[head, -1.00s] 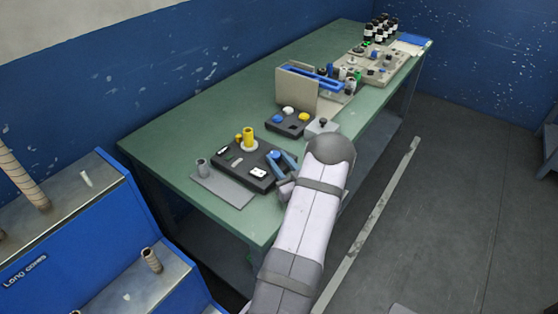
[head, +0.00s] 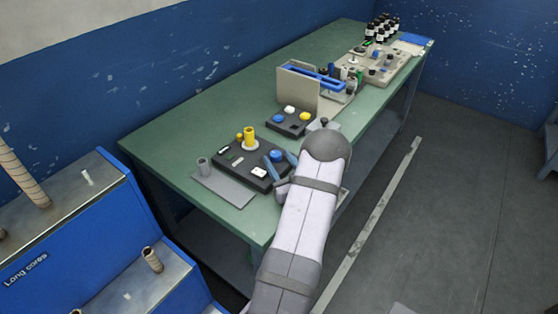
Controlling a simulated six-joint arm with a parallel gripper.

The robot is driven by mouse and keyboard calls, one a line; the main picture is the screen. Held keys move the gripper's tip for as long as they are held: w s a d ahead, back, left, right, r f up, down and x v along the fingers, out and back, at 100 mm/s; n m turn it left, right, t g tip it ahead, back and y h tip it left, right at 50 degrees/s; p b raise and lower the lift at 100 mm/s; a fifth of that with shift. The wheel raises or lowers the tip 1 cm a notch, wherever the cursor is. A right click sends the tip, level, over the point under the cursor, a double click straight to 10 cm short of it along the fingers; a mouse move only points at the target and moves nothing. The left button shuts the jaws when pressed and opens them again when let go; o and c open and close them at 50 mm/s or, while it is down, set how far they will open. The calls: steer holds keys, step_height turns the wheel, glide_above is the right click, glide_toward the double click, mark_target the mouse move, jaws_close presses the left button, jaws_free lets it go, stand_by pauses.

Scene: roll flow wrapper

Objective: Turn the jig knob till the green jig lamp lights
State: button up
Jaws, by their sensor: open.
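The black jig plate (head: 248,177) lies on the near end of the green bench, with a yellow upright cylinder (head: 250,137) on a pale ring and a smaller yellow piece beside it. My gripper (head: 280,163) is open over the plate's right end, its two blue fingers spread apart. A small blue round top (head: 277,155), which looks like a knob, shows between or just behind the fingers; contact cannot be told.
A grey plate (head: 226,187) with a short grey tube lies left of the jig. A dark box (head: 290,124) with blue, white and yellow buttons stands behind it. A beige panel (head: 297,90) with a blue bar stands farther back. The bench's left side is clear.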

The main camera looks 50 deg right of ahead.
steer(key=shift+b+v, duration=0.75)
steer(key=shift+v, duration=2.75)
